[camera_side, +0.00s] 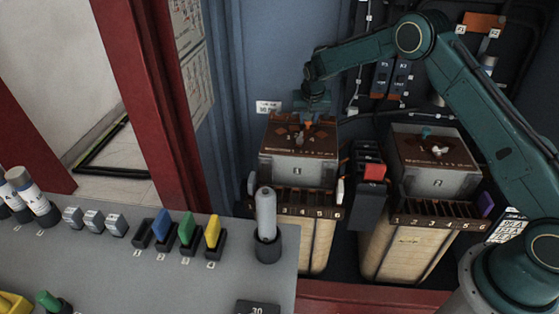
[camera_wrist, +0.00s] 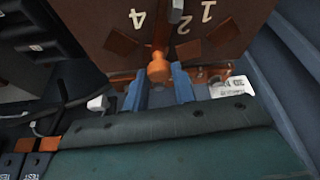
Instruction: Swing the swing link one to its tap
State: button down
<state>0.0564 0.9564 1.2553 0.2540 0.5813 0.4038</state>
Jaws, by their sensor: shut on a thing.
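Swing link one shows in the wrist view as a copper-orange knob (camera_wrist: 158,68) on the brown top plate (camera_wrist: 95,25) of box 1. The plate carries the numbers 4, 2 and 1, with dark diamond tap marks beside them. My gripper (camera_wrist: 160,80) has its two blue fingers on either side of the knob, shut on it. In the side view my gripper (camera_side: 310,114) points down onto the top of box 1 (camera_side: 300,170). A small orange part shows under the fingers there.
Box 2 (camera_side: 430,182) stands to the right, with a teal knob and a white piece on top. Numbered slot racks (camera_side: 440,211) front both boxes. A red block (camera_side: 374,172) sits between them. A grey bench (camera_side: 150,270) with coloured blocks and a grey cylinder (camera_side: 266,215) is nearer.

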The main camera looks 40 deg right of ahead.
dwell(0.4)
jog(key=c, duration=1.1)
grip_release()
jog(key=shift+c, duration=0.2)
jog(key=v, duration=1.4)
